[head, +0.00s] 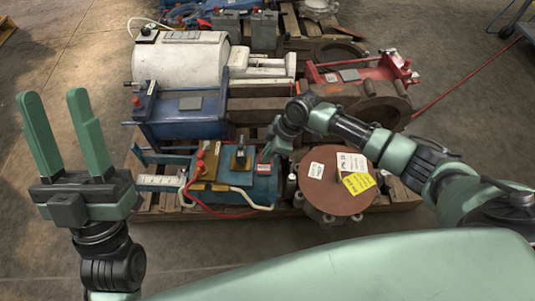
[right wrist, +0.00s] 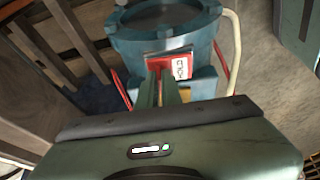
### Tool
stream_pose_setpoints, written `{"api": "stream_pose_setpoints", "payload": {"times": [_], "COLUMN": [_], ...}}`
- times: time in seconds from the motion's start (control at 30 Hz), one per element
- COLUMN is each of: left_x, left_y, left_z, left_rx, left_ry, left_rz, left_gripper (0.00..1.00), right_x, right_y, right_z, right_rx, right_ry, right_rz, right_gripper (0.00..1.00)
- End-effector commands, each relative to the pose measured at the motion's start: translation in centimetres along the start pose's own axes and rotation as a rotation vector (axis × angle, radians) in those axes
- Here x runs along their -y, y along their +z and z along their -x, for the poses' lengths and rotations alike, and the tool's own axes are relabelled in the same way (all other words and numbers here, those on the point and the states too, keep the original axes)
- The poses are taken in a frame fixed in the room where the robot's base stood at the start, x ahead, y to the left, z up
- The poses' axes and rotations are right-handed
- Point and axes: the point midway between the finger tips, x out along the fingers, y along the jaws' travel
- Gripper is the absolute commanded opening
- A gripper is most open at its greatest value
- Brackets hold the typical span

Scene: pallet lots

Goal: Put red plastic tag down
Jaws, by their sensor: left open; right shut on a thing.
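The red plastic tag (right wrist: 170,62) with a white printed label shows in the right wrist view, between my right gripper's fingertips (right wrist: 162,80). My right gripper is shut on it. In the head view my right gripper (head: 269,147) points down at the right end of the blue motor (head: 231,187), and the red and white tag (head: 263,168) shows just below it. The tag is right against or just in front of the blue body in the right wrist view (right wrist: 165,32); I cannot tell if they touch. My left gripper (head: 52,95) is open, empty and raised at the left.
The wooden pallet (head: 155,208) carries several machines: a brown disc-topped unit (head: 333,192) with labels, a blue motor (head: 183,110), a white cylinder (head: 180,60) and a red-framed machine (head: 365,75). A red cable crosses the floor at right. Floor at left is clear.

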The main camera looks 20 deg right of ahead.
Motion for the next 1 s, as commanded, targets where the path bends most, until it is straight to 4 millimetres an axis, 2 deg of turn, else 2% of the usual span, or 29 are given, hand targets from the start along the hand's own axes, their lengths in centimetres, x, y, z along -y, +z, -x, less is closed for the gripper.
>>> {"api": "stream_pose_setpoints", "payload": {"times": [0.3,0.33,0.4,0.77,1.0], "left_x": [0.0,0.0,0.0,0.0,0.4], "left_y": [-0.3,-0.3,-0.3,-0.2,3.5], "left_z": [0.1,0.0,0.0,-0.1,-0.2], "left_rx": [-0.015,-0.016,-0.014,-0.009,0.193], "left_ry": [0.000,0.000,0.000,0.001,-0.006], "left_rz": [0.001,0.001,0.001,0.000,-0.010], "left_gripper": [0.44,0.44,0.44,0.44,0.44], "right_x": [0.0,0.0,0.0,0.0,0.0], "right_y": [0.1,0.1,0.1,-0.1,-0.1], "right_z": [-0.3,-0.2,-0.2,0.1,2.3], "right_rx": [0.000,0.000,0.000,0.000,0.000], "right_ry": [-0.001,0.000,0.000,0.001,0.002], "right_rz": [-0.001,-0.001,-0.001,0.000,0.000], "right_gripper": [0.00,0.14,0.27,0.27,0.27]}}
